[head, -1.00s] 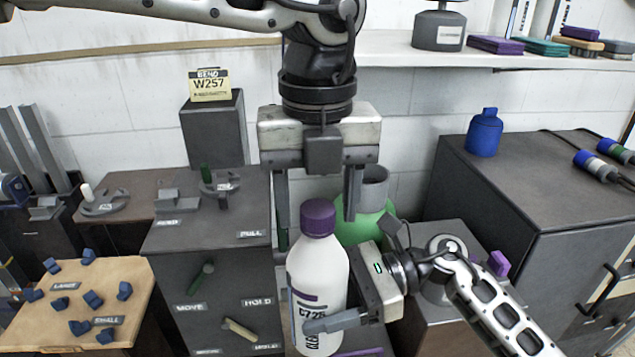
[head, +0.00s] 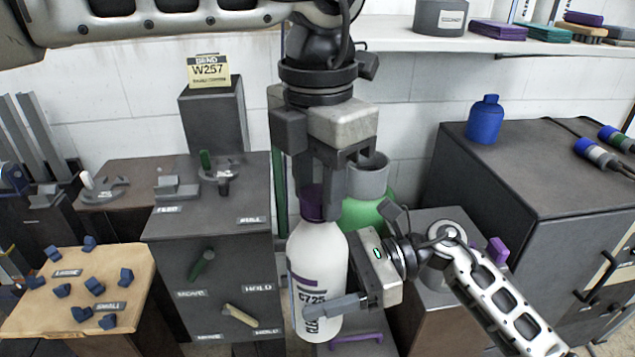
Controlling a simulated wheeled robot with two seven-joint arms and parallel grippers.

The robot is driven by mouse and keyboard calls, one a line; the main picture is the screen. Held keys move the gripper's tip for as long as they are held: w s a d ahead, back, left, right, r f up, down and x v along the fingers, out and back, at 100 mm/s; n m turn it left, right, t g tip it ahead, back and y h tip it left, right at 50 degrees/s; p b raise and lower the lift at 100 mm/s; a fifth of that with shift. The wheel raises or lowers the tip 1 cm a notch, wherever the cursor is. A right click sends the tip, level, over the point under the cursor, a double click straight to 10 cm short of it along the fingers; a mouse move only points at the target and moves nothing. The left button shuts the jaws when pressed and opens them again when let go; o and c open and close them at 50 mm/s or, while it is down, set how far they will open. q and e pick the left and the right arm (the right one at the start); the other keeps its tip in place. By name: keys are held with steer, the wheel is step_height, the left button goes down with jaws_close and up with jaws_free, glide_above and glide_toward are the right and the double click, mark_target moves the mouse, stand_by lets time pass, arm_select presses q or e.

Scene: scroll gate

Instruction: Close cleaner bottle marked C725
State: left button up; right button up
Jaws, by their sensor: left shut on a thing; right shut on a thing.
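The white cleaner bottle (head: 318,262) marked C725 stands upright in the middle of the head view, with a purple cap (head: 313,203) on its neck. My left gripper (head: 322,205) comes down from above and is shut on the cap, its fingers partly hiding it. The other finger is hidden behind the bottle. I cannot tell whether the cap is fully tightened.
A green container with a grey top (head: 368,205) stands close behind the bottle. A dark cabinet with levers (head: 225,255) is at left, beside a wooden board (head: 85,290) with blue pieces. A blue bottle (head: 485,120) stands on the right cabinet (head: 530,180).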

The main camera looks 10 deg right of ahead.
arm_select(q)
steer(key=m, duration=0.7)
steer(key=o, duration=1.1)
steer(key=shift+r, duration=0.1)
steer(key=shift+r, duration=2.2)
steer(key=shift+c, duration=0.4)
step_height(320, 180, up, 3)
steer(key=n, duration=0.5)
steer(key=shift+r, duration=0.2)
